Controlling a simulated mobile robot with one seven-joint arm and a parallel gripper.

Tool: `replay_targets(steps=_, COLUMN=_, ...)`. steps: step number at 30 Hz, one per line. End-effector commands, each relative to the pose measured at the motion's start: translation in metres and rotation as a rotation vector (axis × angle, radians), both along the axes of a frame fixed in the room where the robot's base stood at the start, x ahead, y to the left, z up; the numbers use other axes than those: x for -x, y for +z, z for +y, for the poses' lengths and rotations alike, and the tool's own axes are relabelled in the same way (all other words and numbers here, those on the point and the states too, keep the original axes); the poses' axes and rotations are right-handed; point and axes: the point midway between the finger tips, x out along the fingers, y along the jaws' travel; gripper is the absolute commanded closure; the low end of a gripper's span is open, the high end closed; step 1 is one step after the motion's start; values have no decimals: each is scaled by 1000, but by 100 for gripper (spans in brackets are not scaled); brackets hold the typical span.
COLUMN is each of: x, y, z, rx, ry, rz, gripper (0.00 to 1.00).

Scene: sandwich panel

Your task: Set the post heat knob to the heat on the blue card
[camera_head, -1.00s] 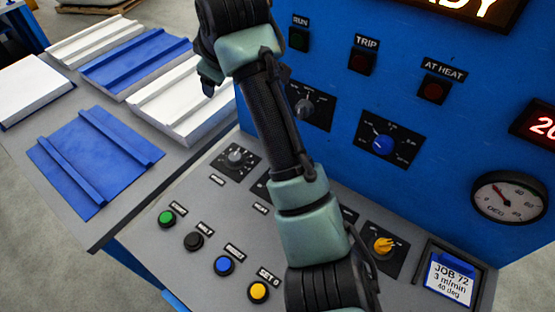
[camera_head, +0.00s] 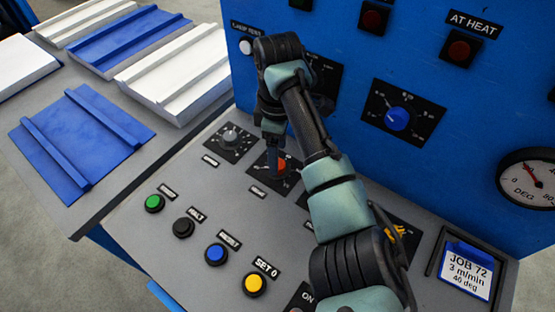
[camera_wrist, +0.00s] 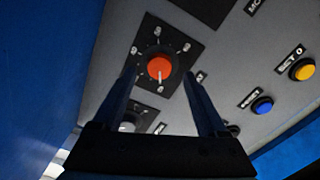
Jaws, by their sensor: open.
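A job card (camera_head: 465,272) with a blue top strip stands in a holder at the right of the sloped console. It reads JOB 72, 3 m/min and what looks like 40 deg, in small print. An orange-red knob (camera_head: 283,167) sits on a black dial plate on the console; its label is not readable. In the wrist view this knob (camera_wrist: 159,67) has a white pointer line toward the picture's bottom. My gripper (camera_wrist: 161,74) is open, its fingers on either side of the knob in that view; contact cannot be told. In the head view my gripper (camera_head: 274,150) is at this knob.
A grey knob (camera_head: 230,136) is left of it; a yellow knob (camera_head: 396,231) is partly behind my arm. Green (camera_head: 155,203), black, blue and yellow (camera_head: 254,282) buttons line the front. The upright blue panel holds a blue knob (camera_head: 397,118) and a gauge (camera_head: 530,180).

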Motion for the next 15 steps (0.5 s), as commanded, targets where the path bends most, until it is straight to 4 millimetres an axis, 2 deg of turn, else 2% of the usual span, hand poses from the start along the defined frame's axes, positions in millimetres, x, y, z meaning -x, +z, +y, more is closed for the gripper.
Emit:
replay_targets(steps=1, x=1, y=-10, z=-1, rx=0, ry=-1, rz=3, gripper=24)
replay_targets(steps=6, x=0, y=-26, z=0, rx=0, ry=-1, rz=0, gripper=24)
replay_targets(steps=15, x=0, y=-31, z=0, rx=0, ry=0, rz=-1, gripper=24)
